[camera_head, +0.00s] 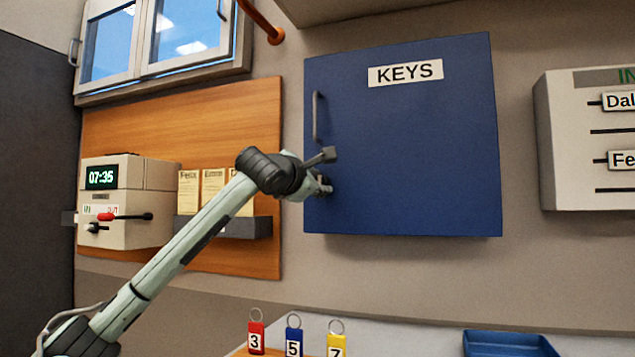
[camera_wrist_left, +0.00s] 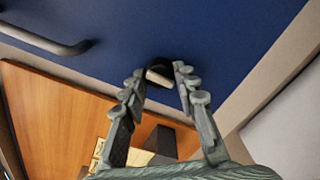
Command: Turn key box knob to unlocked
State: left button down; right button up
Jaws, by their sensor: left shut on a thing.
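The blue key box (camera_head: 400,150) hangs on the wall in the head view, with a KEYS label (camera_head: 405,72) and a grey bar handle (camera_head: 316,116) near its left edge. My left gripper (camera_head: 324,187) is at the lower left of the box front. In the left wrist view my left gripper (camera_wrist_left: 160,77) has its fingers on both sides of the dark knob (camera_wrist_left: 158,63), shut on it. A light bar crosses the knob's face. In the head view the gripper hides the knob. My right gripper is not in view.
A wooden board (camera_head: 265,110) with a time clock (camera_head: 125,195) and a card rack (camera_head: 225,225) is left of the box. A white board (camera_head: 575,130) hangs to the right. Below are numbered key tags (camera_head: 293,340) and a blue tray (camera_head: 508,347).

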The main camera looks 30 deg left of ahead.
pick_arm(q)
jog(key=c, duration=1.2)
grip_release()
jog(key=shift+o, duration=0.2)
jog(key=v, duration=1.2)
jog(key=shift+d, duration=0.1)
